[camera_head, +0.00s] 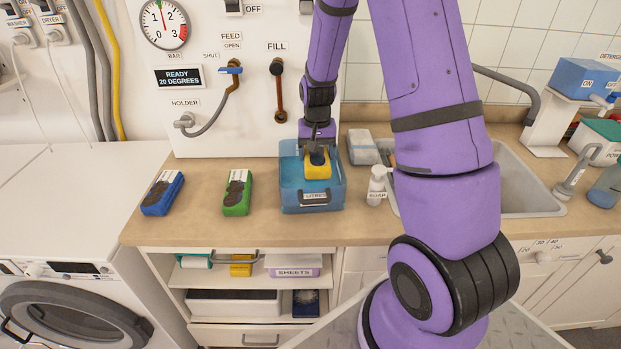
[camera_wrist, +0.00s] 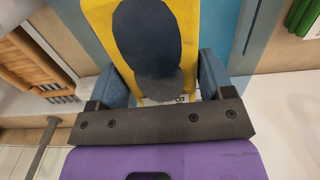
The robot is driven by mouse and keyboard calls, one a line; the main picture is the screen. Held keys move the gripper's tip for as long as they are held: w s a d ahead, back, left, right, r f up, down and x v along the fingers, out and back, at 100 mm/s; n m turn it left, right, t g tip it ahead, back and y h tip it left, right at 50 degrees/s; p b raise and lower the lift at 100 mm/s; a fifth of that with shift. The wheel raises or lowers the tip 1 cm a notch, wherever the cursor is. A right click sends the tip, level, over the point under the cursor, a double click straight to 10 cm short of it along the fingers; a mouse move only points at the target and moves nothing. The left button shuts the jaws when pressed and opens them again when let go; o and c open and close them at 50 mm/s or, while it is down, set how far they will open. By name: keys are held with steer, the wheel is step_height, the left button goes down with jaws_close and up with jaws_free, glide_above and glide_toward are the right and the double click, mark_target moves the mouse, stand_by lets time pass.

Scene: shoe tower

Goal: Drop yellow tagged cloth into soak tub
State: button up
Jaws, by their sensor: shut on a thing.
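The yellow cloth (camera_head: 317,170) is a folded yellow bundle with a dark oval patch on top. My gripper (camera_head: 317,152) points down and is shut on it. In the wrist view the yellow cloth (camera_wrist: 183,20) fills the space between the two blue-grey fingers of my gripper (camera_wrist: 160,85). The blue soak tub (camera_head: 290,199), labelled LITRES, stands on the counter. The cloth appears within the tub's outline; whether it touches the tub floor or hangs above it I cannot tell. No tag can be clearly read.
A blue bundle (camera_head: 162,195) and a green bundle (camera_head: 237,195) lie left of the tub on the counter. A white soap bottle (camera_head: 377,187) stands close to its right, before the sink (camera_head: 530,185). A tap pipe (camera_head: 280,90) is on the wall panel behind.

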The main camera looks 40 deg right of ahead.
steer(key=o, duration=1)
steer(key=shift+o, duration=0.2)
step_height(320, 180, up, 11)
steer(key=shift+f, duration=0.1)
steer(key=s+a+r+n+t, duration=0.1)
steer(key=s+a+r+n, duration=0.1)
steer(key=s+a+r, duration=0.4)
steer(key=s+a+r+n+t, duration=0.1)
steer(key=s+a+r+t, duration=0.1)
steer(key=s+r, duration=0.35)
steer(key=s+a+r+n+t, duration=0.1)
steer(key=s+a+r, duration=0.1)
steer(key=s, duration=0.5)
steer(key=s+a+r+n+t, duration=0.1)
steer(key=s+a+r+n, duration=0.1)
steer(key=s+r, duration=0.3)
steer(key=s, duration=0.2)
steer(key=shift+s+a, duration=0.35)
steer(key=shift+a, duration=0.05)
